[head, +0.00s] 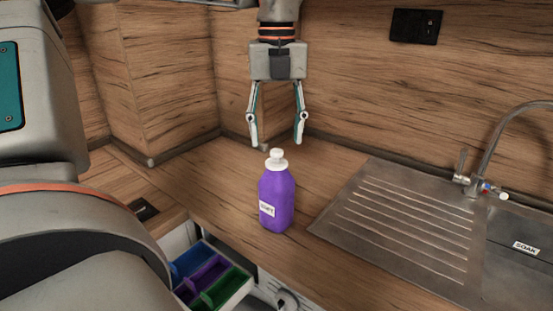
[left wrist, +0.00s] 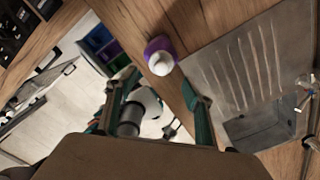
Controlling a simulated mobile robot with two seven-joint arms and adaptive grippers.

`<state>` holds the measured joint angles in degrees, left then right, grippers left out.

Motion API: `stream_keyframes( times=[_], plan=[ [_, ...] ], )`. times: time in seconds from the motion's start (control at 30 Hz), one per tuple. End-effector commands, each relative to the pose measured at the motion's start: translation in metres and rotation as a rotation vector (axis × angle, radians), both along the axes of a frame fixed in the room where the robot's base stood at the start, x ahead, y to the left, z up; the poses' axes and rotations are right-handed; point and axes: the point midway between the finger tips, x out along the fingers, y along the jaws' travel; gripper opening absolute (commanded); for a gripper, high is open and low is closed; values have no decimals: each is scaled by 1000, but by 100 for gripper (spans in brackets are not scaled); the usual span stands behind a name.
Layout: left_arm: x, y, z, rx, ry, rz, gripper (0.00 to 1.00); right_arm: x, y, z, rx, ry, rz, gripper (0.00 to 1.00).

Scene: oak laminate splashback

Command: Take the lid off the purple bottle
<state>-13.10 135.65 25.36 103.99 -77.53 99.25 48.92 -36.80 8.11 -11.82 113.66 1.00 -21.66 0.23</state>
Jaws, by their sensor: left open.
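The purple bottle (head: 277,203) stands upright on the wooden worktop, with a white label on its front. Its white knobbed lid (head: 277,158) is on top. In the left wrist view the bottle (left wrist: 157,46) shows from above, with the white lid (left wrist: 162,66) facing the camera. My left gripper (head: 276,143) points down with its fingers spread and nothing between them. Its fingertips appear just above the lid in the head view; how far behind the bottle they are is hard to tell. They also show in the left wrist view (left wrist: 159,84). My right gripper is not in view.
A steel sink with ribbed drainer (head: 400,220) lies right of the bottle, with a tap (head: 488,150) beyond. An open drawer with coloured compartments (head: 207,278) is below the worktop's front edge. The wooden splashback (head: 350,70) rises behind. Worktop around the bottle is clear.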

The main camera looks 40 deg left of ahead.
Motion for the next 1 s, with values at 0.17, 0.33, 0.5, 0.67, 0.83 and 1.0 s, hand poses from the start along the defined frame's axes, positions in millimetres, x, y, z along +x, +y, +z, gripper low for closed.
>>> stream_keyframes(
  times=[0.17,0.33,0.5,0.67,0.83,1.0],
  plan=[
    [2,3,-22,-3,4,0,52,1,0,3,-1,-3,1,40],
    [4,4,-45,-2,3,0,52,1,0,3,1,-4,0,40],
    [5,4,-52,-1,0,1,52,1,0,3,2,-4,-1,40],
    [5,4,-52,-1,-1,1,52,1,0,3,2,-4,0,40],
    [5,4,-52,-1,-1,1,22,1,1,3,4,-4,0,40],
    [5,4,-52,-1,-1,1,22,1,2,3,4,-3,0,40]
  ],
)
